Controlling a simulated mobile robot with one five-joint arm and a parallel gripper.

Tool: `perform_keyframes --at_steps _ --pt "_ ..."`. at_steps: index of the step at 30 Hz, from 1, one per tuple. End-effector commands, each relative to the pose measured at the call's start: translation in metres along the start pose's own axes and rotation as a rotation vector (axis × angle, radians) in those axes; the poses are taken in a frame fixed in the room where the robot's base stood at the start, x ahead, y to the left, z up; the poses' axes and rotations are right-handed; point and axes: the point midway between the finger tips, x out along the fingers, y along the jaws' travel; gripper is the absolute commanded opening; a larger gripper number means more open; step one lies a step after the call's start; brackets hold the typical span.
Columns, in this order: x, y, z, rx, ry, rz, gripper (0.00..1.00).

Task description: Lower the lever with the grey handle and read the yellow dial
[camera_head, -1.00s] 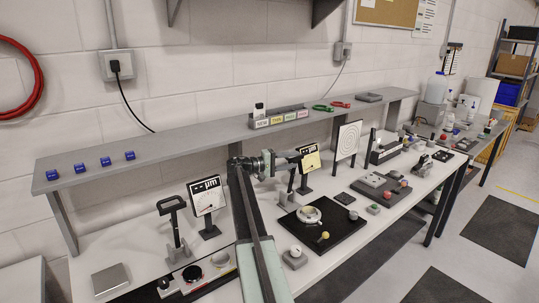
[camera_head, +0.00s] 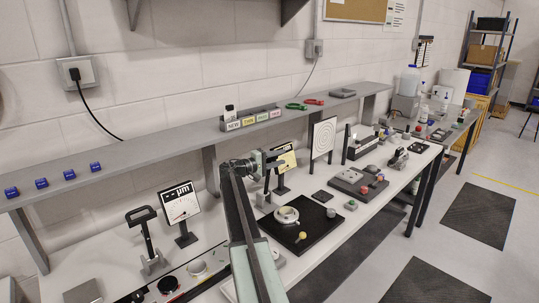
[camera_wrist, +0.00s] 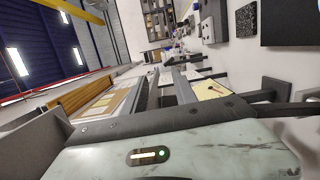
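The yellow dial (camera_head: 288,160) stands on a dark stand on the bench, partly covered by my gripper in the head view. Its yellow face also shows in the wrist view (camera_wrist: 211,90), beside the fingers. A dark upright post on a base (camera_head: 265,196) stands just left of the yellow dial; its top is hidden behind my gripper, so I cannot see its handle. My gripper (camera_head: 274,159) is raised at about the height of that hidden top. In the wrist view its two fingers are apart (camera_wrist: 167,88); I cannot tell whether anything lies between them.
A second lever with a black handle (camera_head: 141,216) stands beside a white dial (camera_head: 180,204) at left. A black board (camera_head: 310,232) with a white cup lies in front of the post. The shelf (camera_head: 150,155) runs behind the dials. A white target panel (camera_head: 323,139) stands right.

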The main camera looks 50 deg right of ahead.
Motion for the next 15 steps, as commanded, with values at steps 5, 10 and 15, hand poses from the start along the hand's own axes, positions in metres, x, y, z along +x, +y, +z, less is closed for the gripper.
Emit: perform_keyframes --at_steps 5,10,15 --pt "-0.034 0.0 -0.011 0.002 0.037 -0.001 0.34" --pt "-0.049 0.0 -0.009 0.001 0.039 0.0 0.34" --pt "-0.064 0.0 -0.006 0.0 0.041 0.001 0.34"
